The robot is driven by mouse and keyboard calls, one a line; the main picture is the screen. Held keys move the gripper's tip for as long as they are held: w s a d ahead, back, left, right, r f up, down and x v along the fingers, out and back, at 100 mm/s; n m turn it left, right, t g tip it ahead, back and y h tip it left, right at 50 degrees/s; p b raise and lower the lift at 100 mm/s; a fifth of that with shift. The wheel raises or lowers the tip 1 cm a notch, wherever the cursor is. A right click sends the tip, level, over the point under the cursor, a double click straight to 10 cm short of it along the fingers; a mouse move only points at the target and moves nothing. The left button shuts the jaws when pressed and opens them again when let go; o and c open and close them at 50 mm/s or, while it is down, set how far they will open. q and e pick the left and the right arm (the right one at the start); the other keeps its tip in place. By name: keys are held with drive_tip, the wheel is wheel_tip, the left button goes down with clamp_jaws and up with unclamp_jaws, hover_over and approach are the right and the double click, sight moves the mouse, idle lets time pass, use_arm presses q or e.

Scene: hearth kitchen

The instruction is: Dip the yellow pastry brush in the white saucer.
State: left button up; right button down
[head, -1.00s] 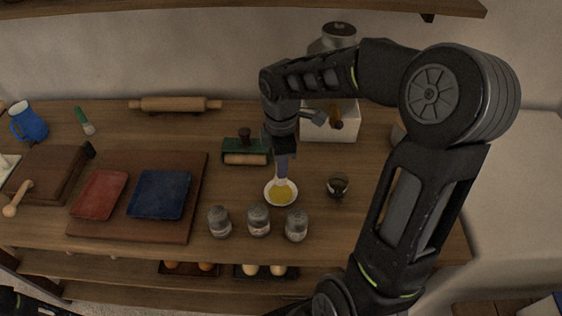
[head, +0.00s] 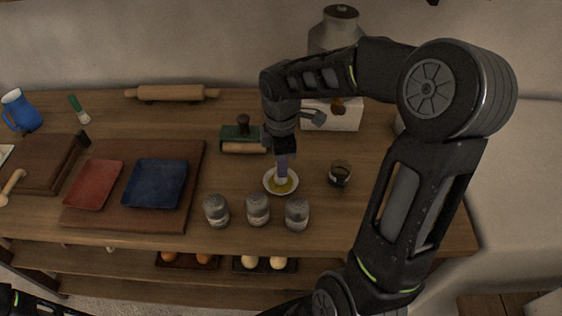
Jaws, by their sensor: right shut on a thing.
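The white saucer (head: 267,187) holds a yellow liquid and stands on the wooden table, behind the row of shakers. My right gripper (head: 283,153) is above it, pointing down, shut on a brush (head: 282,169). The brush is close to upright, with a bluish-purple handle and a pale lower end; no yellow shows on its handle. Its lower end is over the yellow liquid inside the saucer and appears to touch it. The fingertips are small and dark here. My left gripper is not in view; only a dark part of my left arm shows at the bottom left.
Several grey-topped shakers (head: 257,210) stand in front of the saucer. A small dark glass jar (head: 339,173) is to its right, a green-based block with a wooden roller (head: 241,140) behind left. A green-handled brush (head: 78,108) lies far left. A blue tray (head: 157,184) lies on a board.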

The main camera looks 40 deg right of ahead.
drive_tip(key=shift+f+b, duration=0.35)
drive_tip(key=shift+f, duration=0.15)
idle(0.7)
drive_tip(key=shift+f, duration=0.1)
idle(1.0)
wheel_tip(320, 180, up, 7)
drive_tip(key=p, duration=0.6)
idle(0.9)
